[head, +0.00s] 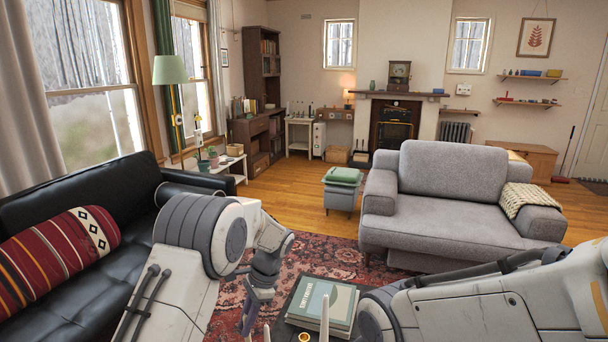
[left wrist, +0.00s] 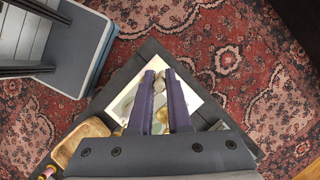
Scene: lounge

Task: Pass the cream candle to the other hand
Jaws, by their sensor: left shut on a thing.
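My left gripper (head: 256,308) points down over the low dark table, left of the stacked books, its purple fingers close together. In the left wrist view the fingers (left wrist: 162,75) are shut on the cream candle (left wrist: 160,86), of which only a small pale part shows between them. In the head view I cannot make out the candle in the fingers. My right arm reaches in from the lower right, and its gripper is out of view.
Books (head: 326,303) lie on the dark table (left wrist: 112,92). Slim white tips (head: 325,316) and a brass ring (head: 304,337) rise at the bottom edge. A wooden tray (left wrist: 80,138) shows in the left wrist view. A black sofa (head: 130,215) and grey armchair (head: 445,220) stand around.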

